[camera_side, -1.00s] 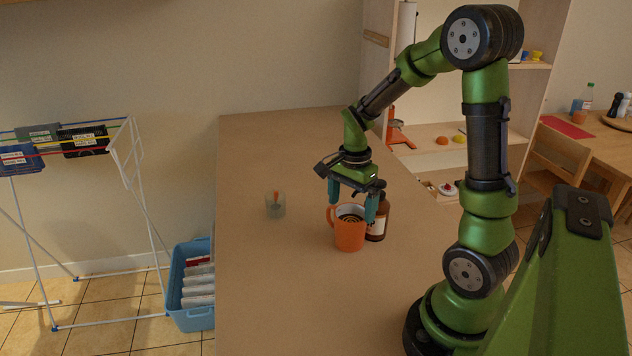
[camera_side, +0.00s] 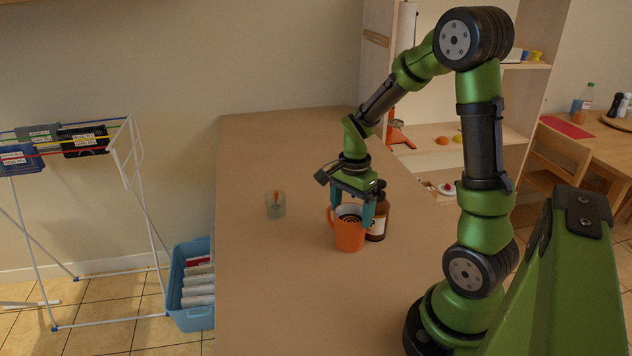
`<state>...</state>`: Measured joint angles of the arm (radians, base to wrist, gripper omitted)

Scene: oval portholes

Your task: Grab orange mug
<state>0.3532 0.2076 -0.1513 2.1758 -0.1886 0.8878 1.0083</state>
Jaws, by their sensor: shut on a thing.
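The orange mug (camera_side: 349,237) stands upright on the tabletop, with its handle on the left and a dark content with a light ring pattern visible inside. My gripper (camera_side: 352,217) is above and around the mug's top, pointing down. Its teal fingers are shut on the mug, one at the left by the handle side and one at the right of the rim. The exact contact of the far finger is hard to see.
A brown bottle (camera_side: 379,222) with a pale label stands close behind the mug on the right, near my right finger. A clear glass (camera_side: 275,206) with an orange item stands to the left. The wooden table (camera_side: 270,290) is otherwise clear.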

